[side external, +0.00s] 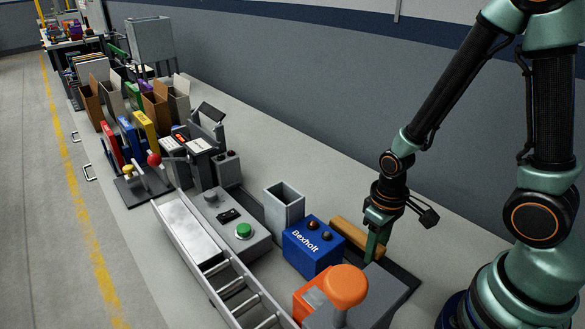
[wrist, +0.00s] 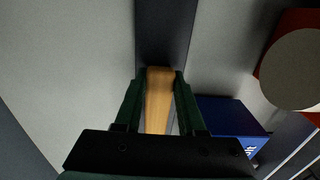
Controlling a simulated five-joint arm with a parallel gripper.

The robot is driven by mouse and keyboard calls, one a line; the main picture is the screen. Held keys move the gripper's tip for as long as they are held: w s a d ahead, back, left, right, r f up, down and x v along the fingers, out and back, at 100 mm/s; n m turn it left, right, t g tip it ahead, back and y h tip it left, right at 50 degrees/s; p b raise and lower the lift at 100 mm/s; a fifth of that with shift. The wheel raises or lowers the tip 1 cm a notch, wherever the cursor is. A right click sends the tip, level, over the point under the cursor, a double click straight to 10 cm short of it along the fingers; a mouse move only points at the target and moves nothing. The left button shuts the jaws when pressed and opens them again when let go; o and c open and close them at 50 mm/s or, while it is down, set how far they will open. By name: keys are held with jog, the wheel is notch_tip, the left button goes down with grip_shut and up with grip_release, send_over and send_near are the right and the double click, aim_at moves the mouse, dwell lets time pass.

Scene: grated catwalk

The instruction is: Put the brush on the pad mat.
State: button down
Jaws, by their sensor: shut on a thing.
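The brush is a tan wooden bar (side external: 350,233), low beside the blue box in the side external view. In the wrist view the brush (wrist: 159,95) lies lengthwise between my fingers. My gripper (side external: 374,248) points down at the brush's right end and is shut on it; the wrist view shows the gripper's fingers (wrist: 157,100) on both sides of the wood. A dark flat strip, likely the pad mat (wrist: 165,30), runs beyond the brush; its dark edge (side external: 402,272) also shows right of my gripper. I cannot tell whether the brush touches it.
A blue box (side external: 313,246) stands close left of the brush. An orange-topped knob (side external: 345,285) and a grey box (side external: 375,300) are in front. An open grey bin (side external: 284,207) and a green-button panel (side external: 240,232) stand farther left.

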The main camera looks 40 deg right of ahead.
jog(key=shift+f, duration=0.25)
jog(key=c, duration=0.5)
grip_release()
notch_tip(320, 180, up, 12)
notch_tip(320, 180, up, 12)
jog(key=f+t, duration=0.1)
jog(key=t, duration=0.5)
send_over(364, 238)
jog(key=shift+r, duration=0.25)
